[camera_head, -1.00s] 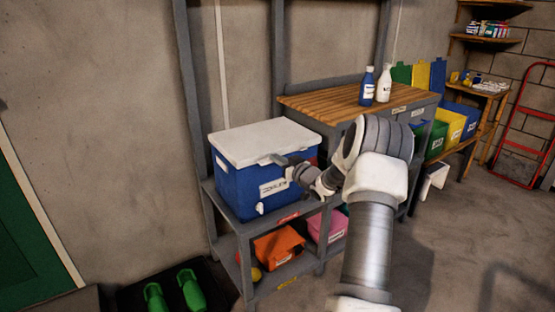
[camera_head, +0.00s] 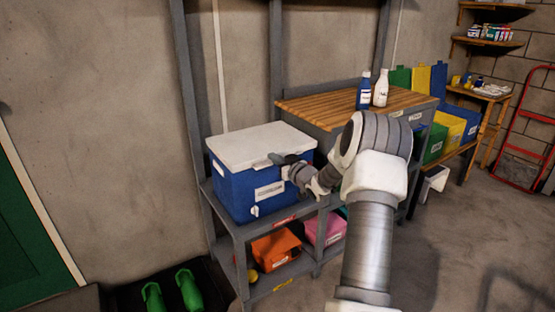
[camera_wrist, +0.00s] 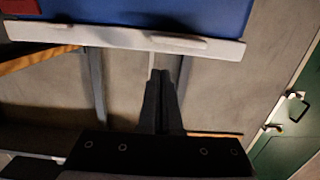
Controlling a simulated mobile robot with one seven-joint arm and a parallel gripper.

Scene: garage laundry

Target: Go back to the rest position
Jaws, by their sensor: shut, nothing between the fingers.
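My gripper (camera_head: 280,159) is in front of the blue cooler (camera_head: 237,190), near the front edge of its white lid (camera_head: 262,143). In the wrist view my gripper (camera_wrist: 161,75) has its two dark fingers together, with nothing between them. The wrist view shows the cooler's blue side (camera_wrist: 200,14) and the pale edge of its lid beyond the fingertips. I cannot tell exactly how far apart the gripper and cooler are. My arm hides part of the bench.
The cooler stands on a grey metal shelf, with an orange bin (camera_head: 276,249) and a pink bin (camera_head: 327,229) below. A blue bottle (camera_head: 364,93) and a white bottle (camera_head: 381,91) stand on the wooden bench top (camera_head: 330,105). Floor is clear at the right.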

